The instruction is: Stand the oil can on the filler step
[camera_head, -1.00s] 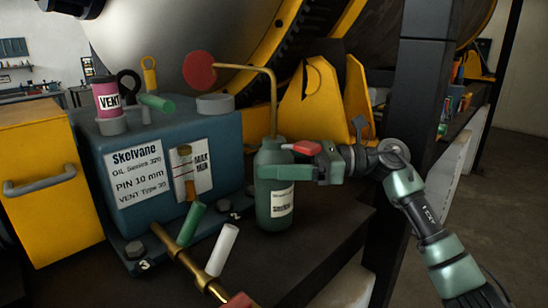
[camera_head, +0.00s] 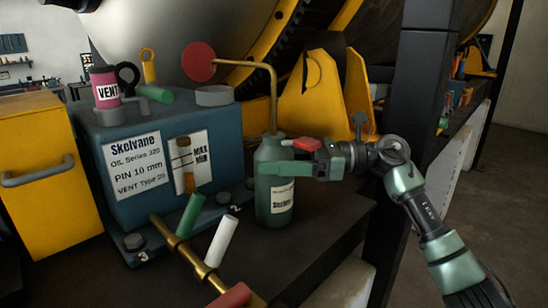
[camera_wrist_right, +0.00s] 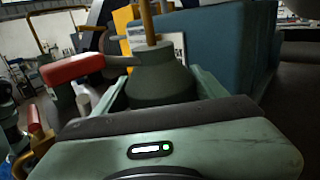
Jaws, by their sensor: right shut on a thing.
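The oil can (camera_head: 275,201) is a green bottle with a pale label and a long bent brass spout. It is upright on or just above the dark surface at the right of the blue Skelvane box; I cannot tell whether it touches. My right gripper (camera_head: 290,169) is shut around the can's upper body from the right. In the right wrist view, the can's shoulder (camera_wrist_right: 160,80) sits between the fingers, with the red lever (camera_wrist_right: 72,69) at left. I cannot tell which surface is the filler step. My left gripper does not show.
The blue box (camera_head: 125,190) carries a pink VENT can (camera_head: 105,90), a grey ring (camera_head: 214,96) and coloured pins. A brass pipe (camera_head: 187,252) with green and white handles lies in front. A dark post (camera_head: 410,130) stands right. Some dark surface (camera_head: 320,235) right of the can is clear.

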